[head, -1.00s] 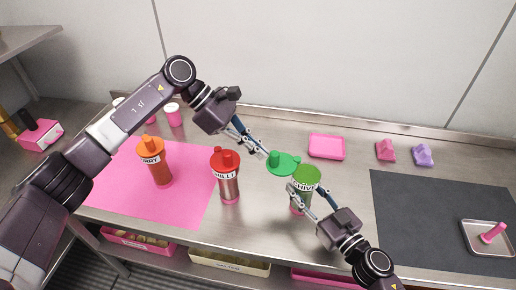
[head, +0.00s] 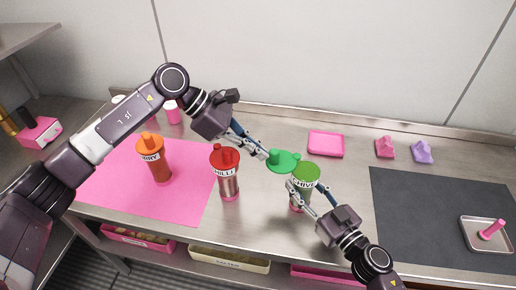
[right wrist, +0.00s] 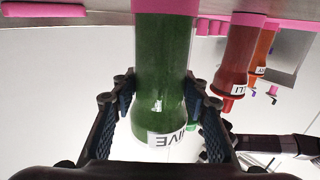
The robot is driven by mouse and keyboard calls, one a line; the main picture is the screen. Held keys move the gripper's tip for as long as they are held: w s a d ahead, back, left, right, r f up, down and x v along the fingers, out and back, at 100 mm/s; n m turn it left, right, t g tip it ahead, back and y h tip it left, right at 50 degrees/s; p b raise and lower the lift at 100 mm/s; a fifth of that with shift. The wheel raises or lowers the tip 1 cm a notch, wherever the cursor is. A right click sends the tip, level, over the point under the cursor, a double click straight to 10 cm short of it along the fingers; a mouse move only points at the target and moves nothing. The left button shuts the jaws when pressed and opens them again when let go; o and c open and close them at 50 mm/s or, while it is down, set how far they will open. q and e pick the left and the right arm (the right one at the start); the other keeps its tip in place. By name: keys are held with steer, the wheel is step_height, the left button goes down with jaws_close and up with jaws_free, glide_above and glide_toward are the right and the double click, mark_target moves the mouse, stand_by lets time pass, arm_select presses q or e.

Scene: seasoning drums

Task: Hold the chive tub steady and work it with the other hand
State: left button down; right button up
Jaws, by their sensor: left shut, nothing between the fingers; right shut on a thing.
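The chive tub (head: 303,187) is a clear, green-filled drum with a "CHIVE" label, standing upright on the steel counter. A green lid (head: 282,160) with a raised knob shows just left of and behind the tub's green top; I cannot tell whether they are joined. My right gripper (head: 304,197) is shut around the tub's body; in the right wrist view the fingers flank the green tub (right wrist: 160,75). My left gripper (head: 265,154) is shut and empty, its tips close to the lid's left edge; contact is unclear.
The red chilli tub (head: 226,178) stands left of the chive tub. The orange curry tub (head: 155,160) stands on a pink mat (head: 120,188). A pink tray (head: 326,143) lies behind; a dark mat (head: 410,215) with a small tray (head: 480,245) is at right.

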arm_select(q)
steer(key=shift+s+d, duration=0.1)
steer(key=shift+s, duration=0.1)
steer(key=s+d+n+t+y, duration=0.1)
steer(key=s+d+n+t, duration=0.3)
steer(key=d, duration=0.6)
steer(key=shift+s+n+t, duration=0.3)
steer(key=shift+s+n, duration=0.8)
steer(key=shift+s, duration=0.6)
steer(key=shift+a, duration=0.15)
steer(key=shift+w+a, duration=0.1)
steer(key=shift+w, duration=0.8)
